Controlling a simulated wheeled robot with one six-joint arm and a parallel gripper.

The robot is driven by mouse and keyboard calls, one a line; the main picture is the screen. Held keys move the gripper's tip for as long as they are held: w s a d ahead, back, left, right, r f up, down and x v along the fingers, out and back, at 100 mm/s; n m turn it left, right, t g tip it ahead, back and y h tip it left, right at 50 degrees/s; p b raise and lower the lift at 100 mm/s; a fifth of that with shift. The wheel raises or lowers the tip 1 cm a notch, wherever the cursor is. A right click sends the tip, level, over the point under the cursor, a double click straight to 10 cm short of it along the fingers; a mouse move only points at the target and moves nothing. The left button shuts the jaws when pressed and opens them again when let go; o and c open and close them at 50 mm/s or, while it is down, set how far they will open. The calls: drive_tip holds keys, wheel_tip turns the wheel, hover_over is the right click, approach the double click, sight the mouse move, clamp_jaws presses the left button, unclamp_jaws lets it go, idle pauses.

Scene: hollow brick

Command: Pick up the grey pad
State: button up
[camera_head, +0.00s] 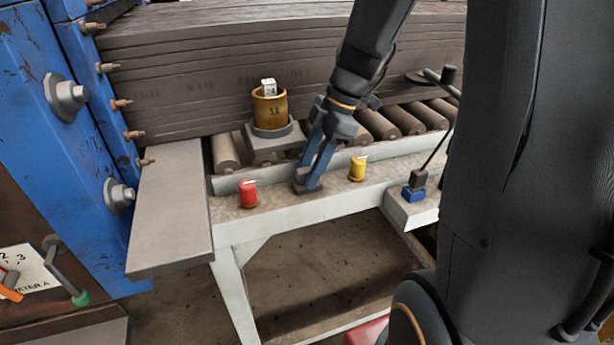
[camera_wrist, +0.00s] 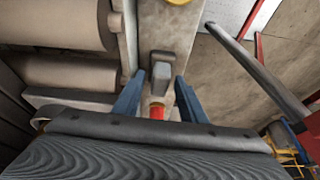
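A small grey block (camera_wrist: 161,72), which I take for the grey pad, stands on the pale ledge in the wrist view. My gripper (camera_head: 309,178) points down at the ledge in the head view and hides most of that spot. In the wrist view its two blue fingers (camera_wrist: 159,90) are apart, one on each side of the grey block, with a gap showing on both sides. The gripper is open. I cannot tell how far the fingertips are above the ledge.
A red knob (camera_head: 248,193) stands left of my gripper and a yellow knob (camera_head: 357,168) right of it. A blue frame (camera_head: 80,130) stands at the left.

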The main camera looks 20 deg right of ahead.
sight(307, 169)
drive_tip(key=shift+x, duration=0.95)
drive_tip(key=shift+a, duration=0.1)
drive_tip(key=c, duration=0.7)
drive_tip(key=shift+r, duration=0.1)
wheel_tip(307, 169, up, 18)
drive_tip(key=b, duration=0.2)
drive_tip(key=shift+b, duration=0.35)
